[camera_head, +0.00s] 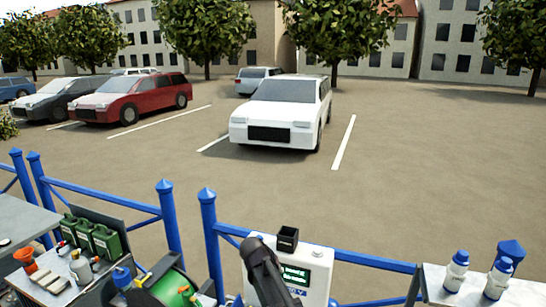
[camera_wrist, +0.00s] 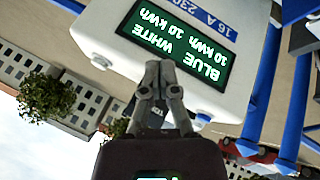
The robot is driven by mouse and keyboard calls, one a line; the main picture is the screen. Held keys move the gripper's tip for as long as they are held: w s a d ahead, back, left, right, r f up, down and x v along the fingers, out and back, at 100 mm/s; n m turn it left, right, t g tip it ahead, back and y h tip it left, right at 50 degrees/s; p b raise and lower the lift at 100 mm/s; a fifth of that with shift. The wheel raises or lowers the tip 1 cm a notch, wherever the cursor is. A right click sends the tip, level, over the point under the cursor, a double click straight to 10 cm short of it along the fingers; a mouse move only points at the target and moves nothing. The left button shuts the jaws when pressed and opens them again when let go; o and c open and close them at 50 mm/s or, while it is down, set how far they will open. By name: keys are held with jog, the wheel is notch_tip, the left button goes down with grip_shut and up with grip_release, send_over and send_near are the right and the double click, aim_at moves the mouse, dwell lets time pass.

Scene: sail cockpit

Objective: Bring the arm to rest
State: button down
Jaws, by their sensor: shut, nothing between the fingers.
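The box carries a green display (camera_wrist: 170,45) reading BLUE and WHITE, 10 kWh each; this view is upside down. I cannot tell whether the fingers touch the box. In the head view my dark arm (camera_head: 262,270) rises in front of the left part of the white box (camera_head: 318,275), and the fingertips cannot be made out there. A small black open holder (camera_head: 287,238) sits on top of the box.
A blue railing (camera_head: 210,235) runs behind the box. At left, a counter holds green canisters (camera_head: 105,240), an orange funnel (camera_head: 24,256) and a tray of small items. At right, two white bottles with blue caps (camera_head: 456,270) stand on a ledge. Parked cars stand beyond.

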jog(key=s+d+f+g+y+b, duration=0.2)
jog(key=s+d+f+b, duration=0.5)
jog(key=s+f, duration=0.3)
jog(key=s+d+f+g+y+b, duration=0.3)
jog(key=s+d+f+b, duration=0.5)
jog(key=s+f, duration=0.2)
jog(key=shift+s+d+m, duration=0.2)
jog(key=shift+s+m, duration=0.2)
jog(key=shift+s, duration=0.15)
dwell(1.1)
